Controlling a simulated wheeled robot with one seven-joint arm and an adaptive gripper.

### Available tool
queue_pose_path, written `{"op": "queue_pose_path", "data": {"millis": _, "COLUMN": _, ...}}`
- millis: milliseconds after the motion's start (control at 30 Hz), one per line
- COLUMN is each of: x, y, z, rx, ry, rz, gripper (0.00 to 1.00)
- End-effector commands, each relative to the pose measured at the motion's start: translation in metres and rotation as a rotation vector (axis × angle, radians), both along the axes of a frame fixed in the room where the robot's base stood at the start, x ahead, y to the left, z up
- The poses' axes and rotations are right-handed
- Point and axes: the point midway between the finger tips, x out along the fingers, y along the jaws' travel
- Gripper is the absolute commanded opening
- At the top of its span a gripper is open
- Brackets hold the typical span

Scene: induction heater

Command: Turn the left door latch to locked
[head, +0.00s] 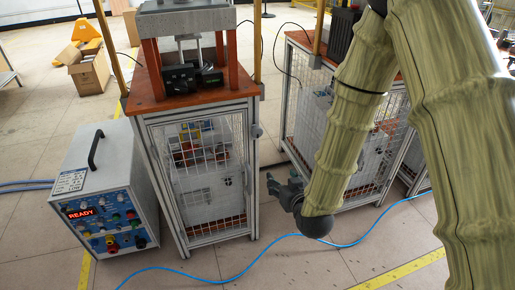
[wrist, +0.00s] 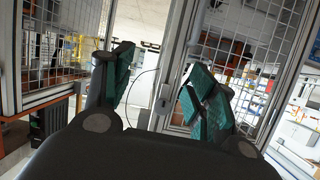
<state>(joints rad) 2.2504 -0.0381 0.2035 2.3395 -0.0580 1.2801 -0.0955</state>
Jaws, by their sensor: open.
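A mesh-fronted cabinet (head: 198,228) stands left of centre in the head view, its wire door facing forward. A small round grey latch knob (head: 257,131) sits on its right upright, near the top. My gripper (head: 280,187) is open and empty, to the right of the cabinet and below the knob's height, apart from it. In the wrist view my gripper (wrist: 157,85) shows two spread fingers with green pads. A grey fitting (wrist: 163,97) on an aluminium upright shows between the fingers; I cannot tell whether it is the latch, or whether it is locked.
A control box (head: 102,195) with a READY display stands left of the cabinet. A second mesh cabinet (head: 300,110) stands behind my arm at the right. A blue hose (head: 265,241) crosses the floor in front. A cardboard box (head: 88,73) lies at the back left.

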Motion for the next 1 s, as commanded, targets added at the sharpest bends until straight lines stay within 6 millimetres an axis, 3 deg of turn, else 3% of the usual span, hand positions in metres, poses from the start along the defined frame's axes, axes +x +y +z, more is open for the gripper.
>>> {"op": "queue_pose_path", "data": {"millis": 200, "x": 0.032, "y": 0.029, "z": 0.039, "rx": 0.033, "ry": -0.226, "rz": 0.034, "gripper": 0.57}}
{"op": "queue_pose_path", "data": {"millis": 433, "x": 0.042, "y": 0.044, "z": 0.072, "rx": 0.051, "ry": -0.347, "rz": 0.051, "gripper": 0.57}}
{"op": "queue_pose_path", "data": {"millis": 667, "x": 0.054, "y": 0.049, "z": 0.078, "rx": 0.054, "ry": -0.364, "rz": 0.054, "gripper": 0.57}}
{"op": "queue_pose_path", "data": {"millis": 1000, "x": 0.104, "y": 0.066, "z": 0.077, "rx": 0.055, "ry": -0.365, "rz": 0.055, "gripper": 0.57}}
